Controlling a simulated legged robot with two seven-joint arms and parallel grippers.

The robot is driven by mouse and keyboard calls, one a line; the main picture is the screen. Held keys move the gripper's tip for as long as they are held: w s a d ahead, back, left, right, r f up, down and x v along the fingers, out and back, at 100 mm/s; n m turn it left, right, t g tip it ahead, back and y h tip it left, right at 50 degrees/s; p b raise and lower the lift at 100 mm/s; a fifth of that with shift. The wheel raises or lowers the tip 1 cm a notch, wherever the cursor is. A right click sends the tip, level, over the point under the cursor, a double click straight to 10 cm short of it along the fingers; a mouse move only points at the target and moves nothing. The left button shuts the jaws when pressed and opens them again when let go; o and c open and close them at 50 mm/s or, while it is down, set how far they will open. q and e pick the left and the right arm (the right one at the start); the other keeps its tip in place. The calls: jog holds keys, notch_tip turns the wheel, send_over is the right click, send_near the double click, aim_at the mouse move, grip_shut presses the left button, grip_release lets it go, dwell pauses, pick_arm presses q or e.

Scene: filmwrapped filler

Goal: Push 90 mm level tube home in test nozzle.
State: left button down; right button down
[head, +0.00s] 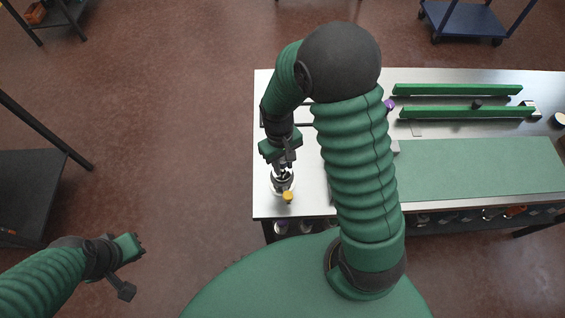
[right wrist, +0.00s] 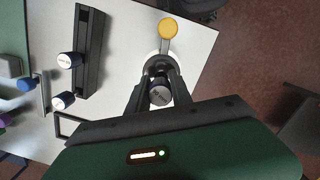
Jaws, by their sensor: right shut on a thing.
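My right gripper (head: 283,168) points down over the near left corner of the steel table. In the right wrist view its two fingers are shut on a short dark piece with a grey marked end (right wrist: 160,94), which I take to be the level tube. Just beyond the fingertips is a round pale fitting (right wrist: 153,66), apparently the test nozzle, with a yellow round knob (right wrist: 168,29) on its arm. The fitting also shows in the head view (head: 279,188). The fingers hide how deep the tube sits. My left gripper (head: 134,264) hangs off the table at lower left; its jaw opening is unclear.
A dark rack (right wrist: 90,52) with blue-white capped pieces stands beside the fitting. Green rails (head: 458,90) and a green mat (head: 480,165) lie on the right of the table. A blue cart (head: 466,20) stands behind. The floor left of the table is open.

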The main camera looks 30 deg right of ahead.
pick_arm(q)
jog(key=shift+f, duration=0.2)
pick_arm(e)
jog(key=shift+f, duration=0.3)
jog(key=c, duration=1.1)
grip_release()
